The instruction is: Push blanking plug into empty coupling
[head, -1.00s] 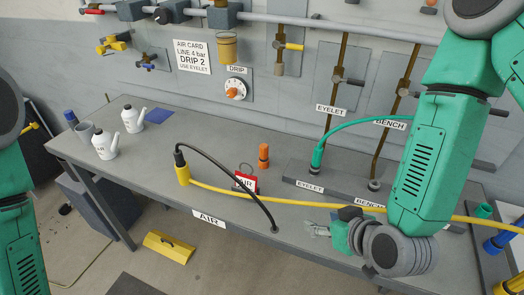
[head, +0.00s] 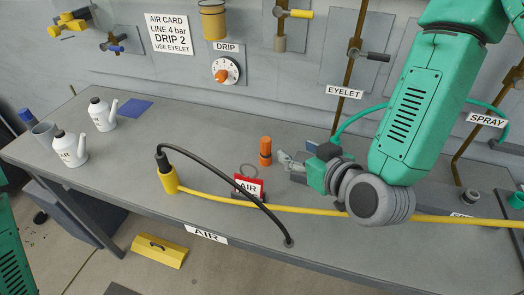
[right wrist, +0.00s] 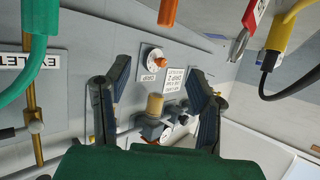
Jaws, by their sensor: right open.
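The orange blanking plug (head: 265,150) stands upright on the bench, behind the red AIR tag (head: 249,188). In the right wrist view an orange piece, likely the same plug (right wrist: 167,12), shows at the top edge, beyond the fingertips. My right gripper (head: 286,160) is open and empty, just right of the plug; I see no contact. Its two spread fingers show in the right wrist view (right wrist: 158,78). A grey coupling (head: 470,197) with nothing in it is on the bench's right side; its label is partly hidden by my arm. My left gripper is out of view.
A yellow hose (head: 300,209) runs across the bench front, and a black hose (head: 225,170) arches from a yellow coupling (head: 168,182). A green hose (head: 365,117) passes behind my right arm. White oil cans (head: 70,149) stand left.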

